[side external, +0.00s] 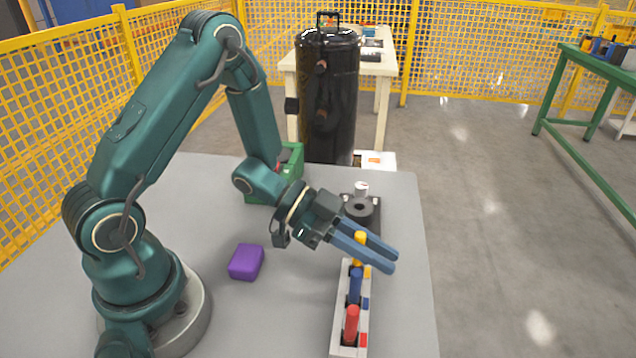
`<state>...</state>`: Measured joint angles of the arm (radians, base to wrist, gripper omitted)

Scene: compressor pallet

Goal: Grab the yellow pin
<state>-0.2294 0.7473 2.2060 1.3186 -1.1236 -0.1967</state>
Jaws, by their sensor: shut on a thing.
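The yellow pin (359,239) stands upright at the far end of a grey pin rack (339,305). My gripper (388,261) reaches over the rack from the left, with its blue fingers on either side of the yellow pin. The gripper is shut on the yellow pin; the near finger hides the pin's middle, and its top shows between the fingers. A blue pin (355,286) stands in the middle of the rack, and a red pin (351,324) stands at the near end.
A purple block (246,262) lies on the grey table (270,325) left of the rack. A black fixture with a round ring (359,208) sits behind the gripper. A green bin (292,160) and a tall black cylinder (328,95) stand farther back.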

